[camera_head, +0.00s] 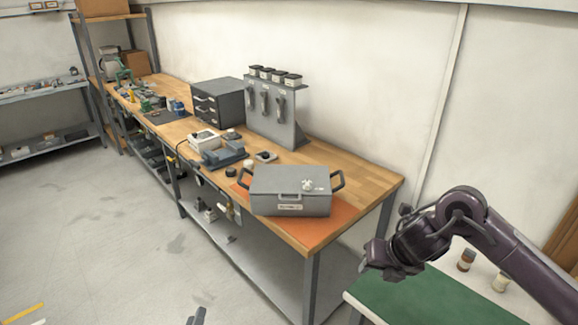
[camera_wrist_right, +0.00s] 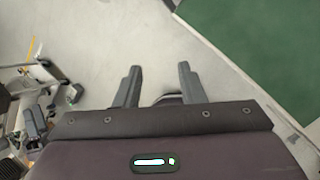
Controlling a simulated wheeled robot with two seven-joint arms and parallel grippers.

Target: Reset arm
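My right gripper (camera_head: 374,262) hangs at the end of my dark arm at the right of the head view, in front of the bench and beside the green-topped table. In the right wrist view my right gripper (camera_wrist_right: 159,78) has its two fingers well apart, with only grey floor between them. It holds nothing. Of my left gripper (camera_head: 197,316) only a small grey tip shows at the bottom edge of the head view. Its fingers are mostly out of frame, so its opening cannot be told.
A wooden workbench (camera_head: 373,183) bears a grey lidded box (camera_head: 290,190) on an orange mat (camera_head: 318,232), a drawer unit (camera_head: 218,103) and small tools. A green mat (camera_head: 425,300) lies near my right arm; two small jars stand beyond it. The floor at left is mostly clear.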

